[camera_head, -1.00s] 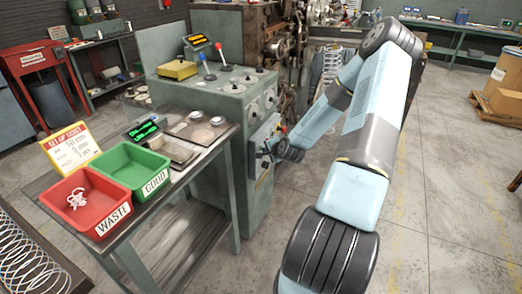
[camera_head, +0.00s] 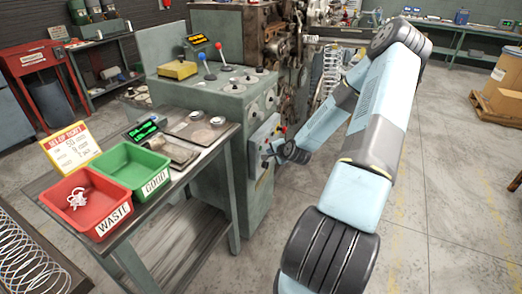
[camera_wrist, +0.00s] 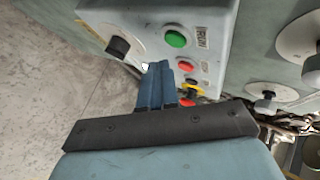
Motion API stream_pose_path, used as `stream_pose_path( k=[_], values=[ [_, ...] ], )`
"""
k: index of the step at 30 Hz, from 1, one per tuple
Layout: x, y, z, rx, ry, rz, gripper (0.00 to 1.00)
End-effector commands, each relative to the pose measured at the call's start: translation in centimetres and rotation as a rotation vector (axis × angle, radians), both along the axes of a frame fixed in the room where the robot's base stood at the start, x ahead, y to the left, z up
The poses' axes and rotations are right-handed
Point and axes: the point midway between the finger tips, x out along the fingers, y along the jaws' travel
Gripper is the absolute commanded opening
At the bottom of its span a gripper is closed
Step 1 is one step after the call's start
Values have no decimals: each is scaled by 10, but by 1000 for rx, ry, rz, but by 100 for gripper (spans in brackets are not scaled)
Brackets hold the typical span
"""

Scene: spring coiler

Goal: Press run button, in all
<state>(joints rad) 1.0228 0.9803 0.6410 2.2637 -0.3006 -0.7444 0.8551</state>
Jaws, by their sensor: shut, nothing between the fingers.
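The green run button (camera_wrist: 175,39), beside a label that reads RUN, is on a grey control box (camera_wrist: 150,20) in the wrist view. The box also shows in the head view (camera_head: 264,135), on the side of the green-grey machine cabinet. A red button (camera_wrist: 185,64) sits below the green one. My gripper (camera_wrist: 158,70) is shut and empty. In the wrist view its fingertips appear just below the green button and left of the red one; I cannot tell if they touch the box. In the head view my gripper (camera_head: 268,158) is close to the box front.
A black knob (camera_wrist: 117,46) sits left of the fingers. A yellow-ringed control (camera_wrist: 193,91) is partly hidden behind them. A table with a red waste bin (camera_head: 92,203) and a green good bin (camera_head: 134,170) stands left. Open floor (camera_head: 450,190) lies right.

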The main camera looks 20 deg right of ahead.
Motion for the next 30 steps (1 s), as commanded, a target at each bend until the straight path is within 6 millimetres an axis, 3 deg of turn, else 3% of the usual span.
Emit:
stream_pose_path(
  k=[15,30],
  values=[
    [-32,-25,0,-1,0,-1,0],
    [-34,-26,0,0,0,0,0]
  ],
)
